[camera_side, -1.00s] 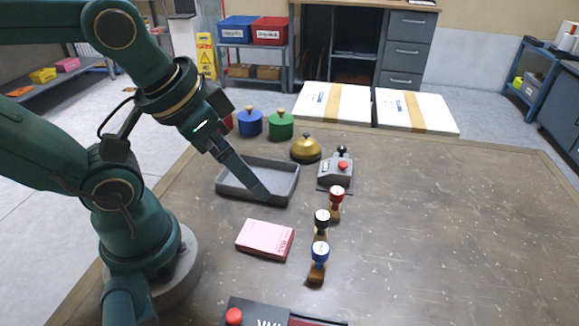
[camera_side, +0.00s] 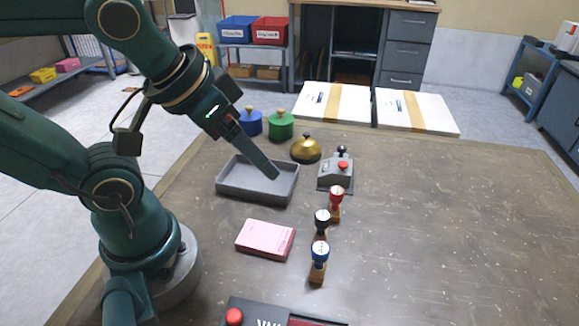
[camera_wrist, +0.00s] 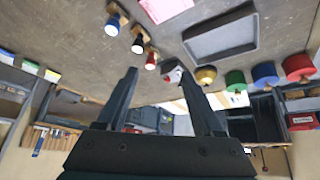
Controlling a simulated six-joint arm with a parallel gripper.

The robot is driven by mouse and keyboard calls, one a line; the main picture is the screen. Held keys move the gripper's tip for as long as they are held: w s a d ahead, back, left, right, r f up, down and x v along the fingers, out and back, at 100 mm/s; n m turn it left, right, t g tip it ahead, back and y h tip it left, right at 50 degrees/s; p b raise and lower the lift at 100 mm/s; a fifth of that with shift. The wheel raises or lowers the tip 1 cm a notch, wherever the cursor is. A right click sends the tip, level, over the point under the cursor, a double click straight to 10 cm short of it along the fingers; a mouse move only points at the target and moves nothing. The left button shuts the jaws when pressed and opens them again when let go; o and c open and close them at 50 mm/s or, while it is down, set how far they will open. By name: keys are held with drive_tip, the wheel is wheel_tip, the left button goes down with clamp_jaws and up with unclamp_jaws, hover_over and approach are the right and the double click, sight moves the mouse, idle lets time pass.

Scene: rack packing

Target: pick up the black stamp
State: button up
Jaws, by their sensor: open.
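In the wrist view the black stamp (camera_wrist: 137,46) sits between the blue stamp (camera_wrist: 112,24) and red stamp (camera_wrist: 151,61), at the upper left. My gripper (camera_side: 275,175) is above the grey tray, behind and left of the black stamp in the side view. In the wrist view my gripper (camera_wrist: 159,74) has its fingers apart and nothing between them.
The grey tray (camera_side: 230,197) looks empty. A pink box (camera_side: 265,240) lies left of the stamps. A brass bell (camera_side: 305,150), a grey device with a red button (camera_side: 338,173) and green (camera_side: 281,126) and blue pots stand behind. The table's right side is clear.

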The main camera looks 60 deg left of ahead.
sight(321, 216)
drive_tip(key=w+d+f+g, duration=0.1)
drive_tip(key=w+f, duration=0.2)
drive_tip(key=w+d+f+g, duration=0.1)
drive_tip(key=w+d+f, duration=0.1)
drive_tip(key=w+f, duration=0.1)
drive_tip(key=w+d+f+g, duration=0.1)
drive_tip(key=w+f+g, duration=0.1)
drive_tip(key=w+f, duration=0.1)
drive_tip(key=shift+w+d+f, duration=0.1)
drive_tip(key=shift+d+f, duration=0.2)
drive_tip(key=shift+d, duration=0.1)
drive_tip(key=shift+f+g, duration=0.3)
drive_tip(key=shift+f, duration=0.4)
drive_tip(key=shift+w+f, duration=0.2)
drive_tip(key=shift+f, duration=1.85)
clamp_jaws()
